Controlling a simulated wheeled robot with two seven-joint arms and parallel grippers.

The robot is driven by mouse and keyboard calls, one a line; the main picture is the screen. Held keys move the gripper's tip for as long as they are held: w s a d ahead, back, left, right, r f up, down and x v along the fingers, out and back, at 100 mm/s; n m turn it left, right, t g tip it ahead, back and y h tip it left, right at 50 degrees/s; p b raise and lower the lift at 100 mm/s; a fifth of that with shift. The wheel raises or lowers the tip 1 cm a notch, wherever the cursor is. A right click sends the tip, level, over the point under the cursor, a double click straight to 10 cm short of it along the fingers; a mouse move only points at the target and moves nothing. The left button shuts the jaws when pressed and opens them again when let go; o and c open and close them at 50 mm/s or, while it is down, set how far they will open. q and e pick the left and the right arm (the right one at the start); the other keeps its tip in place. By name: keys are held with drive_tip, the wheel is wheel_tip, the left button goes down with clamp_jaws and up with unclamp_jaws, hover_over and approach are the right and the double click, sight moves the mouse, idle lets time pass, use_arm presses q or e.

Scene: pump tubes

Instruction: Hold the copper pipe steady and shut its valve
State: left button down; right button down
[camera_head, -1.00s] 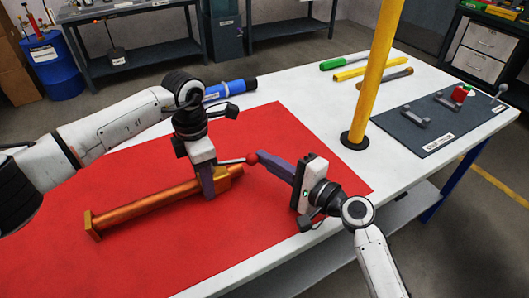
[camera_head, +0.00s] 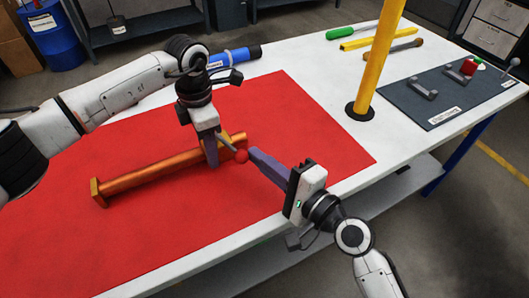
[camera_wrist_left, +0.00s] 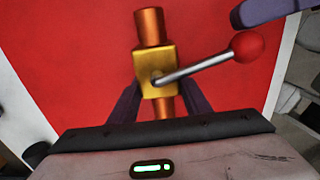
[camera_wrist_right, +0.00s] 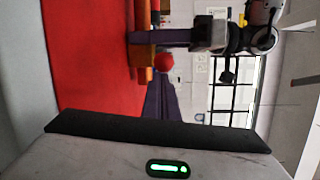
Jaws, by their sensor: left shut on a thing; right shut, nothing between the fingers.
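The copper pipe (camera_head: 150,180) lies along the red mat. Its brass valve body (camera_wrist_left: 154,72) is near its right end. The valve's grey lever (camera_wrist_left: 200,64) ends in a red ball (camera_head: 241,156) and slants off across the pipe, toward the front right in the head view. My right gripper (camera_head: 254,153) is shut and empty, its fingertips beside the ball. Contact is unclear in the head view; the left wrist view shows a small gap.
The red mat (camera_head: 300,130) covers much of the white table. A yellow post (camera_head: 376,65) stands on the table to the right. A dark panel (camera_head: 437,95) with handles, a blue cylinder (camera_head: 235,57) and hand tools lie farther back. The mat in front of the pipe is clear.

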use_arm(q)
drive_tip(key=shift+d, duration=0.1)
use_arm(e)
drive_tip(key=d, duration=0.2)
drive_tip(key=d+f, duration=0.1)
drive_tip(key=d, duration=0.1)
drive_tip(key=shift+w, duration=0.15)
drive_tip(key=s, duration=0.3)
drive_tip(key=s+a, duration=0.1)
drive_tip(key=s, duration=0.2)
drive_tip(key=s+a, duration=0.1)
drive_tip(key=s, duration=0.2)
drive_tip(key=shift+s+a+r, duration=0.25)
drive_tip(key=shift+s+r, duration=0.05)
drive_tip(key=shift+r, duration=0.1)
